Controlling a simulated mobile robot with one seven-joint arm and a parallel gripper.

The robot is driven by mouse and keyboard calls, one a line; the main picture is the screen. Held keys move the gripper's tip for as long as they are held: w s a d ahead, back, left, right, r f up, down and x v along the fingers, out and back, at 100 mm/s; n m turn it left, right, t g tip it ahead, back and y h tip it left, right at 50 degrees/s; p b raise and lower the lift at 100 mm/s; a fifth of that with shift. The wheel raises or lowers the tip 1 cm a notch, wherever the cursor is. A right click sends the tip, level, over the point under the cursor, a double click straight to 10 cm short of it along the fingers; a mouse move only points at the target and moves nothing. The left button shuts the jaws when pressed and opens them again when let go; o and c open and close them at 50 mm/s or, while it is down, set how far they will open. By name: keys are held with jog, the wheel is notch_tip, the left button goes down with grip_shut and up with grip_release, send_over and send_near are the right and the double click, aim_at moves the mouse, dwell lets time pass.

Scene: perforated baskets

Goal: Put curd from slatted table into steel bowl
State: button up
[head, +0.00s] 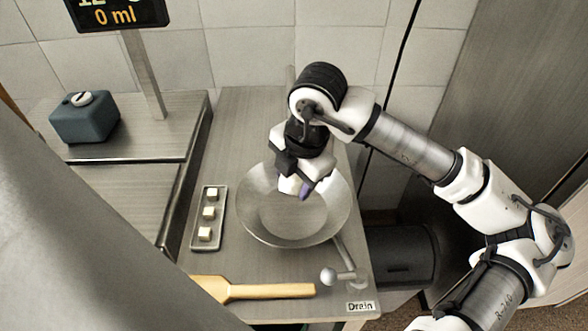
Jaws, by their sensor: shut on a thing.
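The steel bowl (258,222) is a wide, shallow round bowl on the grey table (240,130). My gripper (303,190) points down over the back part of the bowl's opening. It is shut on a pale whitish piece, the curd (289,185), which shows at the left of the purple fingertip. The gripper partly hides the curd, and I cannot tell its full shape. I cannot tell whether the curd touches the bowl's wall. The table's slats are not clear in this view.
A narrow tray (221,222) with 3 small pale cubes lies left of the bowl. A wooden paddle (265,291) lies in front, near a metal drain fitting (340,276) and a "Drain" label. A blue-grey box (85,120) stands on the left counter (150,135).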

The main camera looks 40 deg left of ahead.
aim_at(294, 177)
jog(key=shift+d+b+x, duration=0.2)
jog(key=shift+b+x, duration=0.2)
jog(key=shift+x, duration=0.55)
jog(key=shift+d+b+x, duration=0.2)
jog(key=shift+b+x, duration=0.15)
jog(key=shift+x, duration=0.55)
jog(key=shift+f, duration=0.1)
jog(key=o, duration=1.1)
jog(key=shift+c, duration=0.2)
jog(key=p+v, duration=0.1)
jog(key=v, duration=0.1)
jog(key=a+p+v, duration=0.1)
jog(key=v, duration=0.1)
jog(key=p+v, duration=0.1)
jog(key=v, duration=0.2)
jog(key=shift+a, duration=0.25)
